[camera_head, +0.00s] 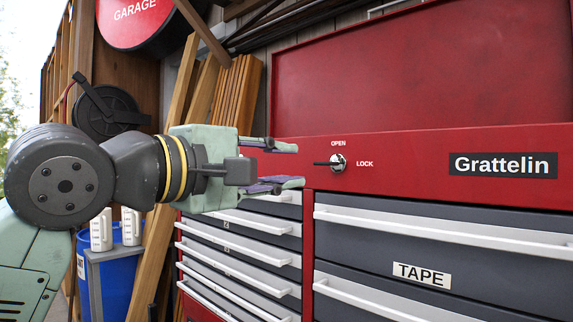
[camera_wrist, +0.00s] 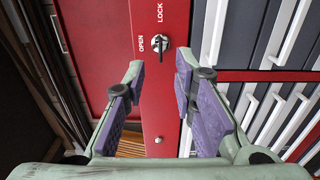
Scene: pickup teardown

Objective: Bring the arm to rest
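My gripper (camera_head: 284,164) is raised in front of the red tool chest (camera_head: 420,148) in the head view, with its fingers pointing right toward the chest's lock. The fingers are apart with nothing between them. In the wrist view my gripper (camera_wrist: 160,85) also shows open, its purple pads facing an empty gap. The silver key lock (camera_head: 338,161) lies beyond the fingertips, between the OPEN and LOCK labels. In the wrist view the lock (camera_wrist: 160,44) is ahead of the gap and appears apart from the fingers.
Closed drawers (camera_head: 440,236) with pale handles fill the chest below the lock. A blue bin (camera_head: 118,280), white bottles (camera_head: 101,230) and leaning wooden planks (camera_head: 237,95) stand at the left behind my arm. A round red garage sign (camera_head: 134,22) hangs above.

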